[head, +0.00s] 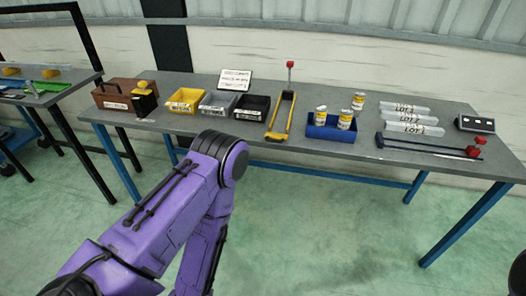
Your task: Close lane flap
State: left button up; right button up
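A narrow yellow-railed lane (281,118) lies front to back on the grey table. An upright post with a red knob (290,64) stands at its far end; this may be its flap, standing up, but I cannot tell for sure. At the right, a long dark bar (425,147) lies along the front edge, with red knobs (475,147) at its right end. My purple arm comes in from the lower left and bends back down below the table edge. Neither gripper is in view.
The table (354,155) also holds a brown box (118,97), yellow (184,100), grey (219,103) and black (252,107) bins, a sign (235,79), a blue tray (328,130) with white-and-yellow containers, clear "LOT" strips (408,118) and a dark panel (475,124).

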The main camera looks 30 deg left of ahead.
aim_at(281, 137)
jog(key=u, duration=0.6)
jog(key=i, duration=1.4)
jog(key=u, duration=0.5)
jog(key=k, duration=1.1)
jog(key=z, duration=0.45)
jog(key=i, duration=0.3)
jog(key=z, duration=0.05)
